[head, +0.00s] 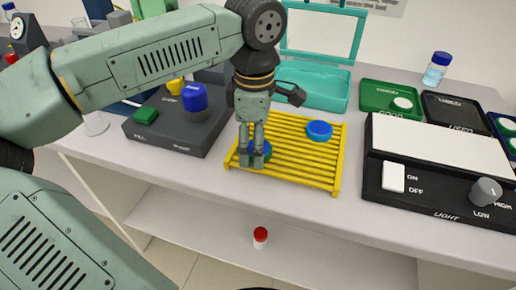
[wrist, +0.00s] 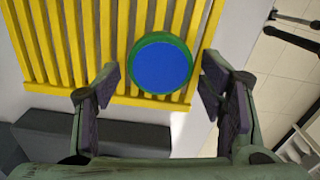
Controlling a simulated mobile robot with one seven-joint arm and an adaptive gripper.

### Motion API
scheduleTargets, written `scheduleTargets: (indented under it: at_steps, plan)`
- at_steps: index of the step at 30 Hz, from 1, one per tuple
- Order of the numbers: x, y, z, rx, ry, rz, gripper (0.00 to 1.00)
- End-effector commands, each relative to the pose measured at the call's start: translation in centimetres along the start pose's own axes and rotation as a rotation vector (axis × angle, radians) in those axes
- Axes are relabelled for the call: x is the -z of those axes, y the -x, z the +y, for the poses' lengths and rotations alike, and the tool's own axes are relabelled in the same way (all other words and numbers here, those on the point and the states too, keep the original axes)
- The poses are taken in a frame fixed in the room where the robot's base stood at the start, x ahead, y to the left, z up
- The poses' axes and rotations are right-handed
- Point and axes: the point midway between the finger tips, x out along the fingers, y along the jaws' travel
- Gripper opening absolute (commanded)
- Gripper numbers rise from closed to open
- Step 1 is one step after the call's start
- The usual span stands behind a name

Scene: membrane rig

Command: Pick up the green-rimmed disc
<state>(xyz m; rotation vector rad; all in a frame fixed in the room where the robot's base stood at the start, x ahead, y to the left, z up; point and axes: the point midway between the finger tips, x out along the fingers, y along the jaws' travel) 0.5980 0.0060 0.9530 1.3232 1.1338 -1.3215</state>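The green-rimmed disc (wrist: 160,64) has a blue face and lies on the yellow slatted rack (wrist: 90,97), close to its edge, in the wrist view. In the head view the disc (head: 267,149) is partly hidden behind my fingers, at the left part of the rack (head: 300,160). My gripper (wrist: 158,88) is open, with one finger on each side of the disc in the picture and visible gaps between. In the head view my gripper (head: 252,160) points down over the disc. Whether the fingertips are level with it cannot be told.
A second blue disc (head: 319,130) lies at the rack's upper right. A dark device (head: 160,138) with a blue knob stands left of the rack. A light box (head: 440,185) stands right. A teal tray (head: 325,92) is behind. Green (head: 378,98) and black (head: 455,107) trays stand at back right.

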Motion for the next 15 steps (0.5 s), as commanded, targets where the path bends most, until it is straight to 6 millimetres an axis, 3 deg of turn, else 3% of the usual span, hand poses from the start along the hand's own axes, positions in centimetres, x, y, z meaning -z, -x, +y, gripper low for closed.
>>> scheduleTargets:
  at_steps: [15]
  plan:
    - [0.00, 0.03, 0.01, 0.000, 0.000, 0.000, 0.27]
